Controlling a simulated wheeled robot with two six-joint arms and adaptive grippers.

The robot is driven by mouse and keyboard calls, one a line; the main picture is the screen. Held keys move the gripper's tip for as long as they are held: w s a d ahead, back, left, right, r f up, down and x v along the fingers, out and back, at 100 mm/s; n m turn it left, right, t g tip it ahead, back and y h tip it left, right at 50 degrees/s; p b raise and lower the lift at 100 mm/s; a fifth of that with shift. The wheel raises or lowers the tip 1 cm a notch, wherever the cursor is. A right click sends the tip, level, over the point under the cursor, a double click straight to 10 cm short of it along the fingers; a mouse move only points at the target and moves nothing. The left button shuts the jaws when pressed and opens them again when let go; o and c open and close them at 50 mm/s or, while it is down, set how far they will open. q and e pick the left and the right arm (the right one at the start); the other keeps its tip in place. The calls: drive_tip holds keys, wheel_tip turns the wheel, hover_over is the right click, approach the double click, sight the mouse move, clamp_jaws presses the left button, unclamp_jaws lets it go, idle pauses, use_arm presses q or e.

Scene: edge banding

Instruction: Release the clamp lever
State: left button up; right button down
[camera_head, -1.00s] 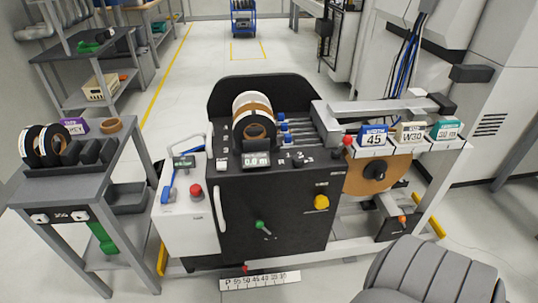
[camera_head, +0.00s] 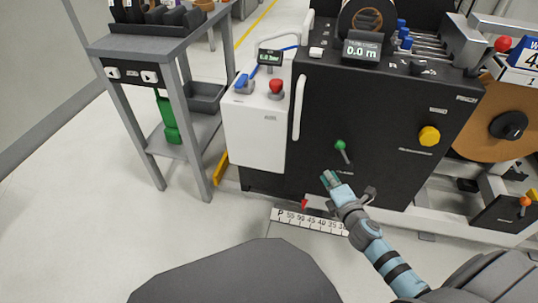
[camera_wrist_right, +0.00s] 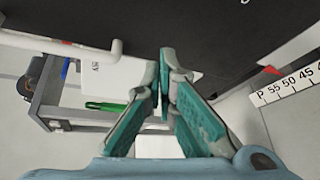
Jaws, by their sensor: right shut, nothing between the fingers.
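The clamp lever (camera_head: 342,150), a short arm with a green ball knob, is on the lower front of the black machine cabinet (camera_head: 390,120). A small label sits under it. My right gripper (camera_head: 328,179) is just below and slightly left of the lever in the head view, apart from the knob. Its teal fingers are shut and empty, and they also show in the right wrist view (camera_wrist_right: 166,60). The lever cannot be made out in the right wrist view. My left gripper is not in view.
A yellow knob (camera_head: 429,136) is right of the lever, and a white vertical handle (camera_head: 298,108) is left of it. A white box with a red button (camera_head: 276,87) adjoins the cabinet. A number scale (camera_head: 310,221) lies low in front. A grey cart (camera_head: 180,110) stands left.

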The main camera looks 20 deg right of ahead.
sight(345, 155)
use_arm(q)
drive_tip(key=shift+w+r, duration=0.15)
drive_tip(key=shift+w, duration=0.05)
use_arm(e)
drive_tip(key=shift+w+a+r+n+t, duration=0.1)
drive_tip(key=shift+w+r+n+t, duration=0.1)
drive_tip(key=shift+r, duration=0.2)
drive_tip(key=shift+w+r+n+t, duration=0.1)
drive_tip(key=shift+r+n+t, duration=0.1)
drive_tip(key=shift+r, duration=0.2)
drive_tip(key=shift+w, duration=0.1)
drive_tip(key=w+d, duration=0.5)
drive_tip(key=w, duration=0.2)
drive_tip(key=shift+w+f, duration=0.25)
drive_tip(key=shift+w, duration=0.15)
